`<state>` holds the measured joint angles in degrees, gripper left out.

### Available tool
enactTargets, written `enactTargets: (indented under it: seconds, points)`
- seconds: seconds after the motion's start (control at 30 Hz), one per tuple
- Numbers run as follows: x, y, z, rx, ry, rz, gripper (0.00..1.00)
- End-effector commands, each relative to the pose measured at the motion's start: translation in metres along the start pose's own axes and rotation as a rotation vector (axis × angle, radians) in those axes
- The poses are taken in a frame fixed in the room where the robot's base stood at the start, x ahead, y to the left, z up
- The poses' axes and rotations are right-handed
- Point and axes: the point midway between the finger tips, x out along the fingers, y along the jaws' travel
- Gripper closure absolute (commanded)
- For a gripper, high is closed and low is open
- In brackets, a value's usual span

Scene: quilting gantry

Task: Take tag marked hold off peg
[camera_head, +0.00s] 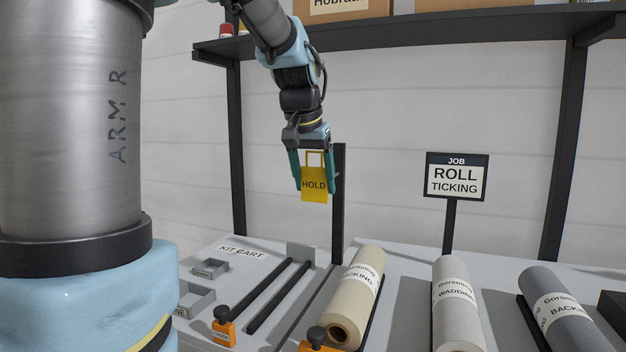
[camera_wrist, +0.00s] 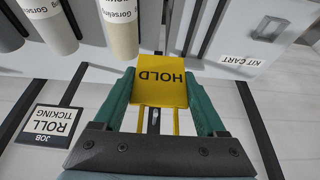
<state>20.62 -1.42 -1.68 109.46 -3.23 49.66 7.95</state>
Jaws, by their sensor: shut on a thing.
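The yellow tag marked HOLD (camera_head: 314,192) hangs upright between the two green fingers of my gripper (camera_head: 314,172). My gripper points down and is shut on the tag, one finger at each side. In the wrist view the tag (camera_wrist: 161,90) shows upside down, its loop toward the gripper body, between the fingertips (camera_wrist: 160,92). A dark post (camera_head: 339,220) stands right beside the gripper on the right.
A sign reading JOB ROLL TICKING (camera_head: 456,178) stands to the right. Cream (camera_head: 355,298), light grey (camera_head: 456,305) and dark grey (camera_head: 565,315) rolls lie on the table below. The kit cart (camera_head: 222,262) has small trays at left. A dark shelf (camera_head: 420,32) runs overhead, near my arm.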

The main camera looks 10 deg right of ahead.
Motion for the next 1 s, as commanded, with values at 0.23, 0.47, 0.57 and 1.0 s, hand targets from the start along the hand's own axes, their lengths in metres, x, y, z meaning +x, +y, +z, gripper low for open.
enactTargets:
  seconds: [0.23, 0.47, 0.57, 1.0]
  points:
    - [0.005, 0.000, -0.005, 0.000, 0.000, 0.000, 1.00]
    - [0.010, 0.000, -0.010, 0.000, 0.001, 0.000, 1.00]
    - [0.012, 0.000, -0.012, 0.000, 0.001, 0.000, 1.00]
    - [0.021, 0.000, -0.021, 0.000, 0.001, 0.000, 1.00]
